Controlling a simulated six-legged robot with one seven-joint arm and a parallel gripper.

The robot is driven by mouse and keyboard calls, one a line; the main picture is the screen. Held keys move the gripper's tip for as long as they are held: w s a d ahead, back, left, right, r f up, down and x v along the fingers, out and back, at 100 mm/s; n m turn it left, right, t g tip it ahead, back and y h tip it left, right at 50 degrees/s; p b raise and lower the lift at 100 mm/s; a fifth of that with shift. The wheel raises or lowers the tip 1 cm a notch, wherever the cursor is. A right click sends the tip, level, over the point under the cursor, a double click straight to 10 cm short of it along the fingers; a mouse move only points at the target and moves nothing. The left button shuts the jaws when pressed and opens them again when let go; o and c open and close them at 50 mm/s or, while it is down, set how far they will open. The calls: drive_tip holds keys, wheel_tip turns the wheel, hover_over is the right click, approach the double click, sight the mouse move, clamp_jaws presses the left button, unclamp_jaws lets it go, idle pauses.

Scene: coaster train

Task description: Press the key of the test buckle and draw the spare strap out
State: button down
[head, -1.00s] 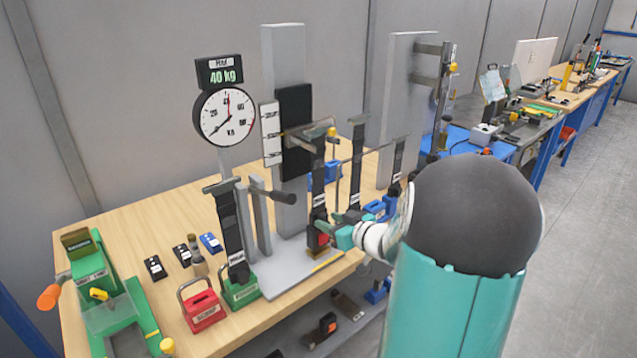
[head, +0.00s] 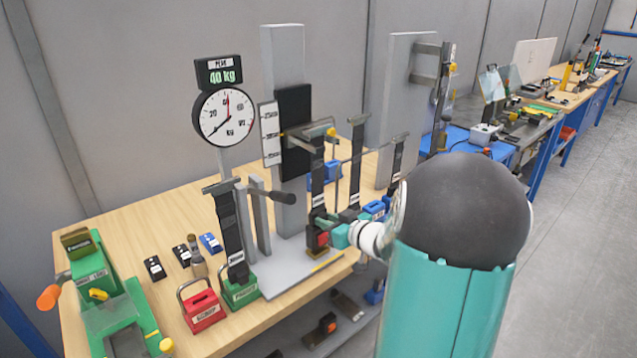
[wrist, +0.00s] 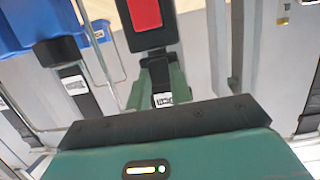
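The test buckle is a dark block with a red key (head: 322,239), on a small stand at the front of the grey test rig. A black strap (head: 318,185) hangs down into its top. My gripper (head: 328,224) is at the buckle's upper right, with a teal finger across the foot of the strap. In the wrist view, the red key (wrist: 145,13) is at the top. My green fingers (wrist: 158,85) flank a dark strap with a white label (wrist: 162,100); whether they squeeze it is unclear. My wrist hides the fingers' roots.
A dial gauge (head: 224,117) with a 40 kg display stands left. A red buckle block (head: 202,308) and a green one (head: 240,291) sit at the bench's front edge. More straps (head: 356,170) hang right of the rig, beside blue buckles (head: 374,208). A green machine (head: 110,300) stands far left.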

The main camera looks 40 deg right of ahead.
drive_tip(key=shift+r, duration=2.6)
drive_tip(key=shift+s, duration=0.1)
